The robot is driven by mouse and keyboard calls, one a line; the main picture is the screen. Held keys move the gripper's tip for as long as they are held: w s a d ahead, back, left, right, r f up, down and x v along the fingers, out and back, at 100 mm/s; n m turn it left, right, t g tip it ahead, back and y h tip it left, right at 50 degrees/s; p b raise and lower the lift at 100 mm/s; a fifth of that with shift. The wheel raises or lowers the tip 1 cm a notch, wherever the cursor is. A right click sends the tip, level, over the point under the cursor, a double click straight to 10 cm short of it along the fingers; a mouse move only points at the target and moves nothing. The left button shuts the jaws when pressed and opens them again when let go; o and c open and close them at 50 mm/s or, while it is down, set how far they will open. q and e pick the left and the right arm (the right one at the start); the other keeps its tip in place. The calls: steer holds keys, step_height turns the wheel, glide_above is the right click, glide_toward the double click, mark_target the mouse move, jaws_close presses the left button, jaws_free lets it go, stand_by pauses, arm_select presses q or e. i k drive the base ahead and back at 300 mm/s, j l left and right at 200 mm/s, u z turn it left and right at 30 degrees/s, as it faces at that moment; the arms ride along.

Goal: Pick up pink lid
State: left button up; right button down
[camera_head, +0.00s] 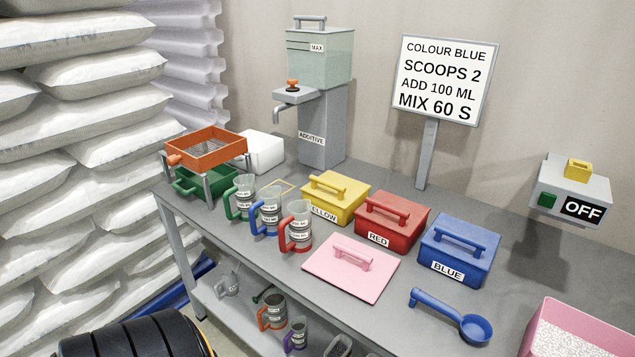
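The pink lid (328,272) lies flat on the grey table in front of the red box. It is a thin square plate with a raised pink bar handle (352,257) across its middle. A pink bin (540,335) at the lower right stands open and holds white granules; its near part is cut off by the picture edge. Neither of my grippers shows in the head view.
Yellow (328,200), red (387,222) and blue (452,254) lidded boxes stand behind the lid. A blue scoop (474,327) lies to its right. Several handled measuring jugs (296,228) stand to its left. A sign (443,80), dispenser (320,120) and switch box (572,190) stand farther back.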

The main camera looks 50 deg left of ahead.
mark_target(362, 271)
steer(key=u, duration=1.3)
steer(key=z, duration=1.45)
steer(key=u, duration=1.45)
